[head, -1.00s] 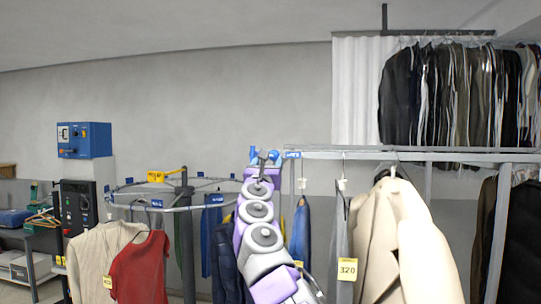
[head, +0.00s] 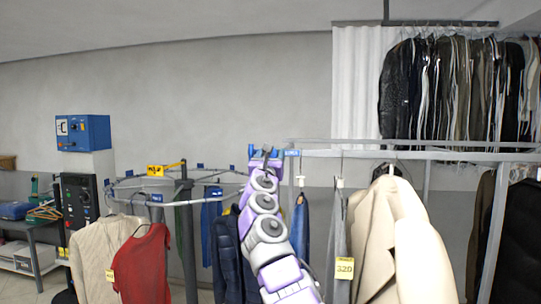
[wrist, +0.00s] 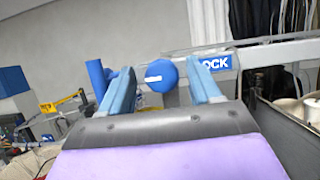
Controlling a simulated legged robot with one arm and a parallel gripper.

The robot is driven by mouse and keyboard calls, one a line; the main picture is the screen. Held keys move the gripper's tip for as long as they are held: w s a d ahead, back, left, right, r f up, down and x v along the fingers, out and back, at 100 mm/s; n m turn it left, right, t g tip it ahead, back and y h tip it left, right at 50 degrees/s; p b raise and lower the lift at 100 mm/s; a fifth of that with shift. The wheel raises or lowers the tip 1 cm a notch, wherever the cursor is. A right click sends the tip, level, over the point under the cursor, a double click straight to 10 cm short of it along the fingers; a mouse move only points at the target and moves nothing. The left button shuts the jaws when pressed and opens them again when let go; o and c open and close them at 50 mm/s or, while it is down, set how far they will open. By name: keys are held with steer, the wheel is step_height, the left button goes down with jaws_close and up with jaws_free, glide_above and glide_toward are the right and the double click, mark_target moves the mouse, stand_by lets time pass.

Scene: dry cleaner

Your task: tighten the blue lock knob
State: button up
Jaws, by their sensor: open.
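The blue lock knob (wrist: 161,76) is a round blue disc with a white mark, seen in the wrist view between and beyond my fingertips. My gripper (wrist: 158,82) is open, with one blue finger to the left of the knob and one to the right. Whether the fingers reach the knob's depth I cannot tell. A blue label ending in "OCK" (wrist: 215,63) is on the rail just right of the knob. In the head view my gripper (head: 264,153) is at the left end of the grey rail (head: 400,154), and my arm hides the knob.
A blue cylinder (wrist: 96,78) stands left of my left finger. A round conveyor rail (head: 150,180) with hanging clothes is at the left. A cream coat (head: 385,235) and other garments hang below the rail at the right. Open air lies above the rail.

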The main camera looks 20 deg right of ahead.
steer(key=shift+d, duration=0.1)
steer(key=shift+c, duration=0.5)
steer(key=c, duration=0.9)
steer(key=shift+m, duration=0.4)
steer(key=shift+w+r+m+g+h+p, duration=0.1)
steer(key=shift+m+g+h+p, duration=0.3)
steer(key=shift+m+g+p, duration=2.3)
steer(key=shift+m+g+h+p, duration=0.35)
steer(key=shift+m+p, duration=0.9)
steer(key=shift+m, duration=3.25)
steer(key=shift+w+r+m+g+h+p, duration=0.1)
steer(key=shift+m+g+h+p, duration=0.35)
steer(key=shift+m+g+p, duration=2.2)
steer(key=shift+f+m+t+b, duration=0.15)
steer(key=shift+m+t+b, duration=0.45)
steer(key=shift+m+t, duration=0.55)
